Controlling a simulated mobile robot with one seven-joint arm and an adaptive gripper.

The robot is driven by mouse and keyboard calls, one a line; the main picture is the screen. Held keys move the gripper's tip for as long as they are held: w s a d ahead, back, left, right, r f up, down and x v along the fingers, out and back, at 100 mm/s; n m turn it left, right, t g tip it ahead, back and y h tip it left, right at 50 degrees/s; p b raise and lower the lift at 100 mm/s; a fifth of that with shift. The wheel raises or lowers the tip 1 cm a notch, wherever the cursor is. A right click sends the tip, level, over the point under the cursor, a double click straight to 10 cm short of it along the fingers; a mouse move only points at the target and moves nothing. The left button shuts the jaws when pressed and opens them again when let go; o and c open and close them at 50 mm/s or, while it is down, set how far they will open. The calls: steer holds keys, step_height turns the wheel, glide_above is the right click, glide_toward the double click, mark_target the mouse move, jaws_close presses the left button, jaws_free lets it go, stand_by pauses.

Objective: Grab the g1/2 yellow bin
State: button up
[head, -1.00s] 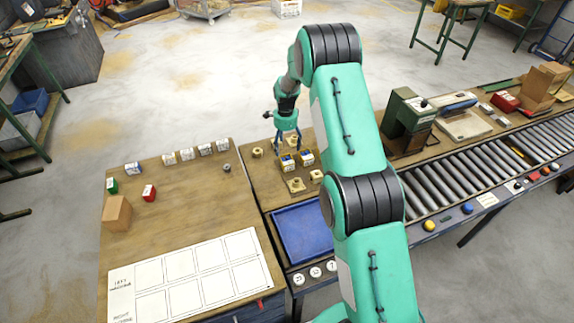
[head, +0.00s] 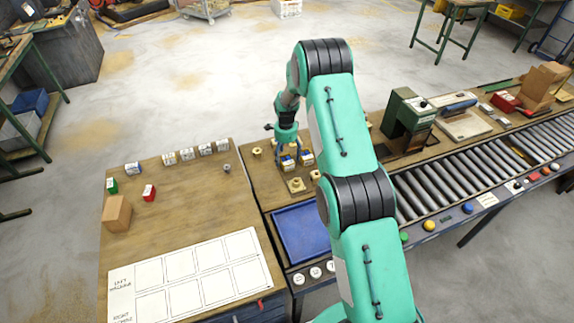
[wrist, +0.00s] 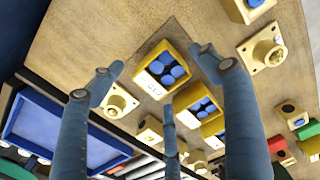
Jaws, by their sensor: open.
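Small yellow bins with blue contents and white labels stand on the wooden bench. In the wrist view the nearest yellow bin (wrist: 148,84) lies between my fingertips; its label is small and tilted, seemingly starting with G, but I cannot read it surely. Other yellow bins (wrist: 187,119) (wrist: 207,130) stand beside it. In the head view one bin (head: 289,170) is under my gripper, with another (head: 307,160) to its right. My gripper (head: 286,151) is open and empty, pointing down above the bin; its spread fingers (wrist: 158,76) show in the wrist view, apart from the bin.
Brass fittings (head: 297,184) (wrist: 264,49) stand close around the bins. A blue tray (head: 300,232) lies in front, and a roller conveyor (head: 470,175) runs to the right. A green machine (head: 408,118) stands behind it. The left table's middle (head: 190,195) is clear.

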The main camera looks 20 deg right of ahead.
mark_target(287, 162)
steer(key=shift+d+f, duration=0.2)
steer(key=shift+f, duration=2.4)
steer(key=c, duration=1.3)
